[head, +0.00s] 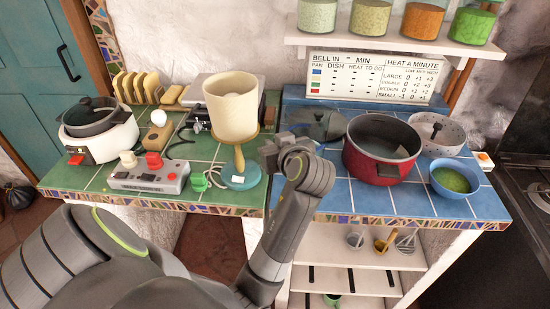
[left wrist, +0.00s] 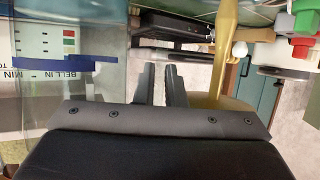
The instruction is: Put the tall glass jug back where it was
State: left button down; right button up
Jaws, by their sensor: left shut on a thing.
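The tall glass jug (head: 322,124) is clear, greyish glass at the left back of the blue-tiled counter, just behind and right of my left gripper (head: 273,152). Its see-through wall fills the left side of the left wrist view (left wrist: 95,85). My left gripper's fingers (left wrist: 164,85) are close together beside that wall, shut on the jug, seemingly at its handle; the grip itself is hard to see. The gripper and arm hide part of the jug, and I cannot tell whether its base touches the tiles. My right gripper is not in view.
A cream lamp (head: 232,108) stands close left of my gripper on the green tiles. A red pot (head: 380,168) stands close right of the jug, with a speckled bowl (head: 449,142) and blue bowl (head: 455,188) beyond. A printed sign (head: 371,77) leans behind.

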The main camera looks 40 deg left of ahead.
pick_arm(q)
notch_tip(320, 180, down, 4)
jog(key=shift+f, duration=0.1)
dwell(0.4)
jog(key=c, duration=1.5)
grip_release()
jog(key=shift+f, duration=0.15)
